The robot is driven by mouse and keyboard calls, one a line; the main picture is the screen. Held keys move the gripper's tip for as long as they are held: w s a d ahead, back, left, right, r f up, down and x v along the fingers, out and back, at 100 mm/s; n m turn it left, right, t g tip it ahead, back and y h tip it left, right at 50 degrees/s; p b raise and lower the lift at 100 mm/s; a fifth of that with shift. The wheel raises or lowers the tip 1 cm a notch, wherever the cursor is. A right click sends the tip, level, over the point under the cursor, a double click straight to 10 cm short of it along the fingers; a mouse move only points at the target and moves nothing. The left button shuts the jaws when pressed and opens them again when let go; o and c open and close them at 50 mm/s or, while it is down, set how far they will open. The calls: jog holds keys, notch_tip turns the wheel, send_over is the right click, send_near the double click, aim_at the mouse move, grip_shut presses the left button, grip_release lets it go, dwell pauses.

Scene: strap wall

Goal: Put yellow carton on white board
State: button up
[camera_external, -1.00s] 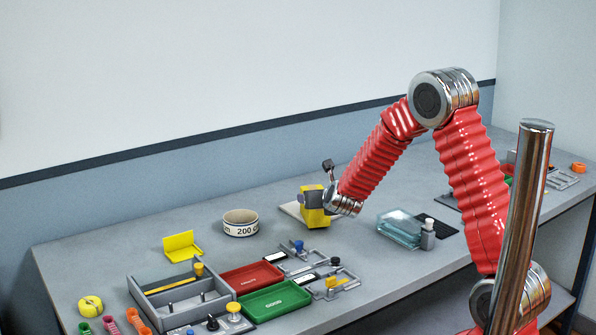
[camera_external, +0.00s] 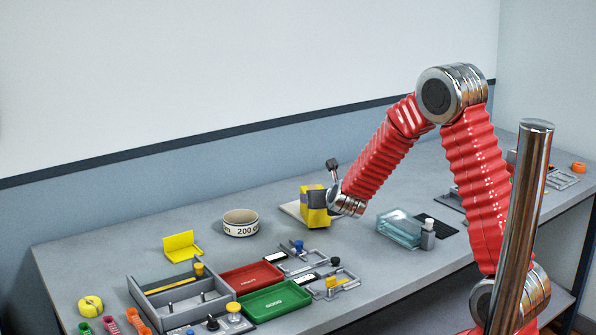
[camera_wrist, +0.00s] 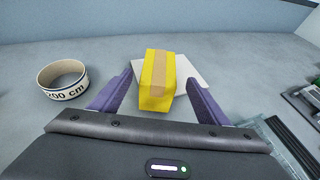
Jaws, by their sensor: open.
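The yellow carton (camera_external: 308,217) with a tan strip along its top stands upright at the white board (camera_external: 289,208), near the back of the bench. In the wrist view the carton (camera_wrist: 158,88) overlaps the white board (camera_wrist: 200,70), which shows mostly to its right. The carton's bottom contact is hard to see. My gripper (camera_external: 318,199) is open at the carton. In the wrist view its purple fingers stand apart on either side of the carton, with a gap on each side.
A round 200 cm tape ring (camera_external: 240,223) stands left of the carton. A clear glass-like block (camera_external: 399,229) and a small bottle (camera_external: 428,236) are to its right. Red (camera_external: 250,277) and green (camera_external: 274,300) trays and a grey divided box (camera_external: 182,292) fill the front left.

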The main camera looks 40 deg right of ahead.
jog(key=s+d+r+m+g+h, duration=0.25)
jog(key=s+d+r+m, duration=0.3)
jog(key=s+m, duration=0.4)
jog(key=s+d+r+m+g+h, duration=0.1)
jog(key=s+d+r+m+g, duration=0.25)
jog(key=s+r+m, duration=0.4)
jog(key=s+a+m+y, duration=0.4)
jog(key=s+a+m, duration=0.3)
jog(key=s, duration=0.4)
jog(key=s+a+f+m+y, duration=0.1)
jog(key=s+a+m+y, duration=0.3)
jog(key=s+a+m, duration=0.3)
jog(key=s, duration=0.4)
jog(key=shift+a+f+g+y, duration=0.15)
jog(key=shift+a+g+y, duration=0.2)
jog(key=shift+g, duration=0.05)
